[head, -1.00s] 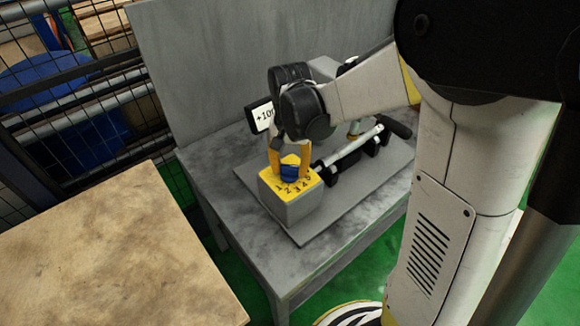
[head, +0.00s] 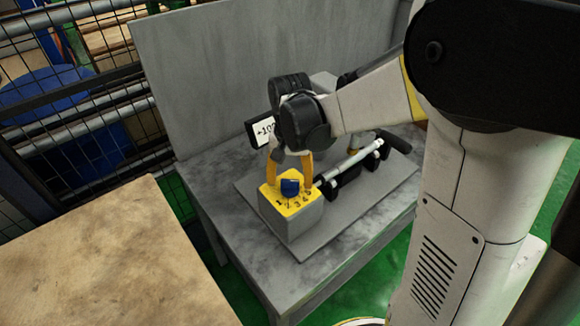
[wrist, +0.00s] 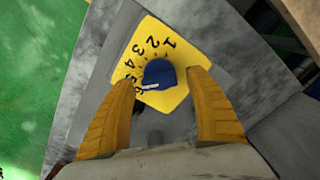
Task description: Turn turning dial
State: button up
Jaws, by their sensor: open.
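The turning dial is a blue knob (head: 290,187) on the yellow numbered face (head: 272,193) of a grey box (head: 298,222) on the bench. It also shows in the wrist view (wrist: 160,73), where a white mark on the knob points to the lower left, towards the high end of the number scale. My gripper (head: 291,178) is open, its orange fingers pointing down at the dial. In the wrist view, the fingers (wrist: 160,80) are spread on either side of the knob, with visible gaps. Whether the tips touch the face is unclear.
A display reading about "+100" (head: 262,131) stands behind the box, partly hidden by my gripper. A silver rod with a black handle (head: 350,162) lies right of the box. A wooden table (head: 100,255) is at the front left, and a grey panel (head: 240,60) rises behind the bench.

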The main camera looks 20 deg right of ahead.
aim_at(290, 180)
notch_tip(290, 180, up, 11)
dwell(0.3)
jog(key=shift+s, duration=0.1)
jog(key=s+n+t, duration=0.5)
jog(key=s+t, duration=0.2)
jog(key=s, duration=0.5)
jog(key=shift+s, duration=0.35)
dwell(0.8)
